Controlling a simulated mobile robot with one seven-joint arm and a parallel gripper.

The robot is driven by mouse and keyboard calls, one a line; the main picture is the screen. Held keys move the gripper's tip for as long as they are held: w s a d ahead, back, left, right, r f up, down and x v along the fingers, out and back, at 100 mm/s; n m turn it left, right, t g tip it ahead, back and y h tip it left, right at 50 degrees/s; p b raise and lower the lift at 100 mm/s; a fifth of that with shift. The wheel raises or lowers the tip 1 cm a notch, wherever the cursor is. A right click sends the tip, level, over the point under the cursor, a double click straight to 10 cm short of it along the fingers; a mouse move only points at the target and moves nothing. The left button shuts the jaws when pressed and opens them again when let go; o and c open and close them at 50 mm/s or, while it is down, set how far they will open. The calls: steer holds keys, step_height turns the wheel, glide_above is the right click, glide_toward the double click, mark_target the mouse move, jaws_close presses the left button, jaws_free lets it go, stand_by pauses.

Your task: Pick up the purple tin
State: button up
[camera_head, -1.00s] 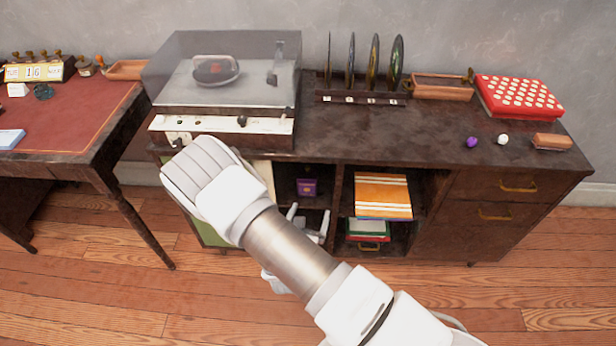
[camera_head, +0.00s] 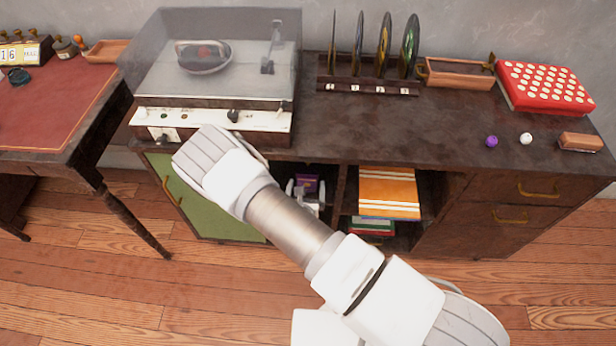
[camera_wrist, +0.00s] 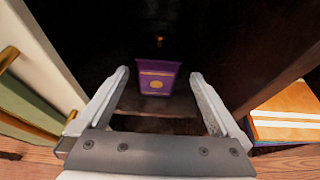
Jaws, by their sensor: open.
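The purple tin (camera_wrist: 156,79) has a gold emblem and stands upright on a dark shelf inside the cabinet. In the head view the tin (camera_head: 308,184) is partly hidden behind my gripper (camera_head: 305,194). In the wrist view my gripper (camera_wrist: 159,88) is open, with its fingers at the lower left and lower right of the tin. The tin appears between and beyond the fingertips, and nothing is held. I cannot tell the exact distance to the tin.
The cabinet (camera_head: 440,148) has a green door (camera_head: 205,205) at left. An orange striped stack (camera_head: 389,193) lies in the compartment to the right. A record player (camera_head: 212,115) and a red box (camera_head: 545,87) stand on top. A desk (camera_head: 50,110) is at far left.

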mark_target(308, 177)
steer(key=b+x, duration=0.2)
steer(key=x, duration=0.6)
steer(key=shift+s+f, duration=0.1)
steer(key=b+x, duration=0.1)
steer(key=x, duration=0.1)
steer(key=b+x, duration=0.1)
steer(key=x, duration=0.1)
steer(key=shift+f, duration=0.4)
steer(key=shift+w, duration=0.45)
steer(key=c, duration=1.3)
steer(key=shift+c, duration=0.2)
